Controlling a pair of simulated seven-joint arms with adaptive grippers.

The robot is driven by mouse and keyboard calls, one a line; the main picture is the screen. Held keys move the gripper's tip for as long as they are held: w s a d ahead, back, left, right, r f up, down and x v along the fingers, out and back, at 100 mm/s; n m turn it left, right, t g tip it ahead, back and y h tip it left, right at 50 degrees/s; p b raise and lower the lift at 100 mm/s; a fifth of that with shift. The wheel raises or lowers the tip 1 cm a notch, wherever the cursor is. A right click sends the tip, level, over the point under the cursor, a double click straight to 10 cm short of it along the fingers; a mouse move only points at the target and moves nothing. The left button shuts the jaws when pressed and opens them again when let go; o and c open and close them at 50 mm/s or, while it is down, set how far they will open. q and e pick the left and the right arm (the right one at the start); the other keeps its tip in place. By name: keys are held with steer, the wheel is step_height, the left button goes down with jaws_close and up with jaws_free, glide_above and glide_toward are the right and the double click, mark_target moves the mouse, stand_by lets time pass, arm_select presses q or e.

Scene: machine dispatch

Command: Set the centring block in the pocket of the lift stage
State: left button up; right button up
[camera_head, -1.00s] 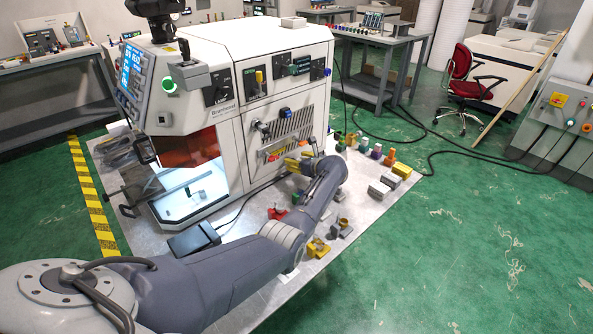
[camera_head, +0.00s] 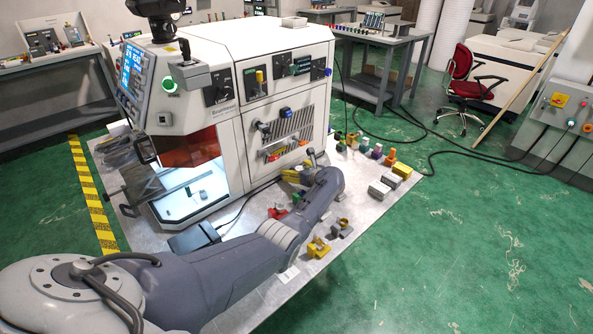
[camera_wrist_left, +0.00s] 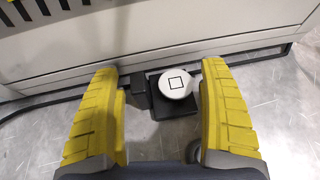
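In the left wrist view, a black base with a round pale disc (camera_wrist_left: 176,84) marked with a square outline stands on the metal floor plate. It may be the lift stage. My left gripper (camera_wrist_left: 160,68) is open, its yellow fingers apart on either side of the disc, with nothing gripped. In the head view, my left gripper (camera_head: 291,176) is low beside the white machine, partly hidden by my arm. I cannot tell which piece is the centring block. My right gripper is not in view.
The white machine (camera_head: 285,130) rises close behind my left gripper. Yellow blocks (camera_head: 319,248), a red piece (camera_head: 277,211) and grey blocks (camera_head: 379,190) lie on the metal plate (camera_head: 262,287). Several coloured pieces stand along its far right. Green floor lies open to the right.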

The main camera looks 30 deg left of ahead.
arm_select(q)
steer(key=shift+d+r, duration=0.15)
steer(key=shift+d, duration=0.25)
steer(key=v, duration=1.1)
steer(key=shift+s+d+r, duration=0.1)
steer(key=shift+r, duration=0.05)
steer(key=shift+r, duration=0.1)
